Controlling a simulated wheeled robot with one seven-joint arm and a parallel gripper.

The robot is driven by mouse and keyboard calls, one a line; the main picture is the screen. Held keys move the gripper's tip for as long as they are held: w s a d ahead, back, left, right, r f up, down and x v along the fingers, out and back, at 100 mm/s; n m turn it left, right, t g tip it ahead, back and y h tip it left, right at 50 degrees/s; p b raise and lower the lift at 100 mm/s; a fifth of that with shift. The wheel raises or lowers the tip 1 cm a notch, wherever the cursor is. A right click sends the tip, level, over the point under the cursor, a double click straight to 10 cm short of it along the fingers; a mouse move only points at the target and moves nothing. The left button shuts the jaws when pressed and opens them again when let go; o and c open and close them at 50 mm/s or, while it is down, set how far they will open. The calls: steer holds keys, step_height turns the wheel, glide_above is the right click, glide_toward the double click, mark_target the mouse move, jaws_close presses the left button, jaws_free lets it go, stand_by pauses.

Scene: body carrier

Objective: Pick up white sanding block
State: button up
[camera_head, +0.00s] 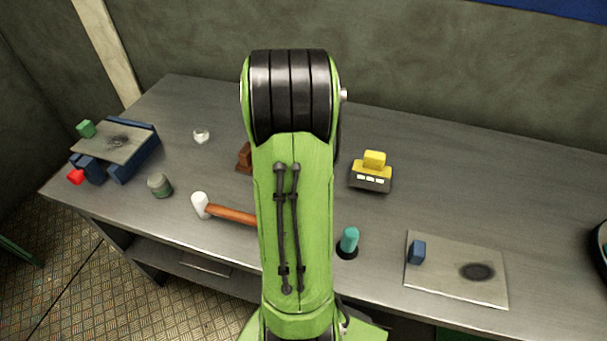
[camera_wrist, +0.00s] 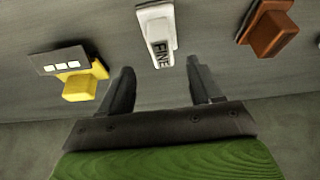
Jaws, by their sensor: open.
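The white sanding block (camera_wrist: 157,32), with a raised grip and the dark word "FINE" on it, lies on the bench in the wrist view. My gripper (camera_wrist: 158,75) is open and empty, with its two dark fingers spread on either side below the block in the picture. The block is apart from both fingers, near the line of the gap between them. In the head view my green arm hides the block and my gripper.
A yellow-and-grey block (camera_wrist: 78,75) lies left of my fingers and a brown block (camera_wrist: 268,28) lies right in the wrist view. The bench (camera_head: 420,150) also bears a hammer (camera_head: 225,212), a teal-topped item (camera_head: 349,240), a plate with a blue block (camera_head: 417,251) and a green jar (camera_head: 160,185).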

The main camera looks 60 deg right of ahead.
steer(key=b+x, duration=0.1)
steer(key=x, duration=0.7)
steer(key=shift+w+d, duration=0.15)
steer(key=shift+c, duration=0.5)
steer(key=c, duration=1)
step_height(320, 180, up, 10)
steer(key=shift+r+p, duration=0.1)
steer(key=shift+p, duration=0.95)
steer(key=shift+c, duration=0.2)
steer(key=o, duration=0.5)
jaws_close()
